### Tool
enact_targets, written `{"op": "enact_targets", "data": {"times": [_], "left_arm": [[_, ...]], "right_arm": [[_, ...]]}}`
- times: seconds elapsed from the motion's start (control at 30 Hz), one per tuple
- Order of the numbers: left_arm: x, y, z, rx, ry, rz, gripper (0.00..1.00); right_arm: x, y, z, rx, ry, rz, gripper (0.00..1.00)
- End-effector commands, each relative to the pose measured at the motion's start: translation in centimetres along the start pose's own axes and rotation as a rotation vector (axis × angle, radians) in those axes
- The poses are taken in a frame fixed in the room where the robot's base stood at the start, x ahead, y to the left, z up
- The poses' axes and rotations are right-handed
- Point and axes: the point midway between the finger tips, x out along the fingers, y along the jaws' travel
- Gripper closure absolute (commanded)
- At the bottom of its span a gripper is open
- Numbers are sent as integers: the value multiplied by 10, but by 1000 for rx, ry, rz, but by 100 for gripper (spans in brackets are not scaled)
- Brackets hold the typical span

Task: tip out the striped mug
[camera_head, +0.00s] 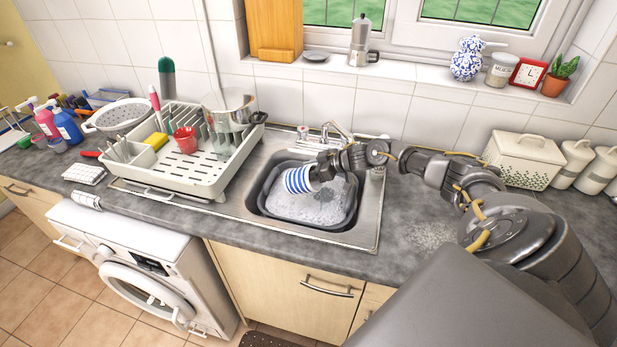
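The striped mug (297,180), white with blue stripes, is over the soapy sink basin (262,207). It is tilted well over towards its side, with its stripes running nearly upright. My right gripper (319,170) reaches in from the right and is shut on the mug at its right side. The fingertips are small and partly hidden by the mug. The mug's opening is not clearly visible. White suds and grey water show below and to the right of the mug. My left gripper is not in view.
A dish rack (207,176) with a red cup (185,139) and a steel pot (229,104) stands left of the sink. The tap (335,132) is behind the basin, close to my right gripper. A cream bread bin (524,158) stands at the right. The front right counter is clear.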

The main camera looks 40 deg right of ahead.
Motion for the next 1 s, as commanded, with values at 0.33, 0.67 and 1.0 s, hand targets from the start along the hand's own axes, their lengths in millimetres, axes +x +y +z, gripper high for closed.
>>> {"op": "enact_targets", "data": {"times": [0.33, 0.67, 1.0], "left_arm": [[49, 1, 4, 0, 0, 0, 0], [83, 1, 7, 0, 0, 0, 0], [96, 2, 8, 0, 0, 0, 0]], "right_arm": [[4, -1, 6, 2, 296, 6, 100], [2, -1, 3, 1, 515, 11, 100], [0, 0, -1, 0, 605, 13, 100]]}}
